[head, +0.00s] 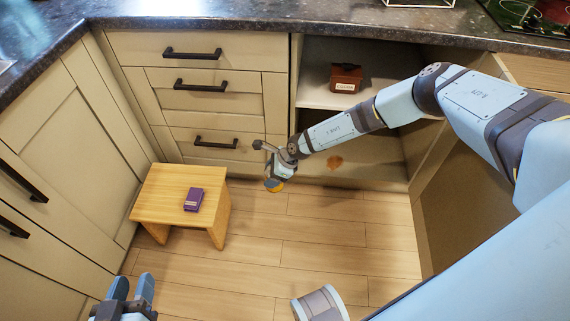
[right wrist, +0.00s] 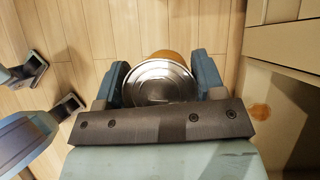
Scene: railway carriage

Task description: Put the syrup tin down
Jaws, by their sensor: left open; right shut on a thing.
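The syrup tin (right wrist: 162,82) has a round silver top and an orange-yellow side in the right wrist view. My right gripper (right wrist: 160,84) is shut on it, with one blue finger on each side. In the head view a small yellow-orange part of the tin (head: 274,187) shows below my right gripper (head: 278,172), in front of the open cupboard. Most of the tin is hidden there by the gripper. My left gripper (head: 132,287) is open and empty at the bottom left, near the wooden stool.
A wooden stool (head: 160,208) bears a purple box (head: 193,199). The open cupboard has a shelf (head: 312,95) with a brown box (head: 346,78), and an orange-brown patch (head: 334,162) on its bottom. Drawers (head: 200,105) are shut. Wooden floor (head: 320,228) is clear.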

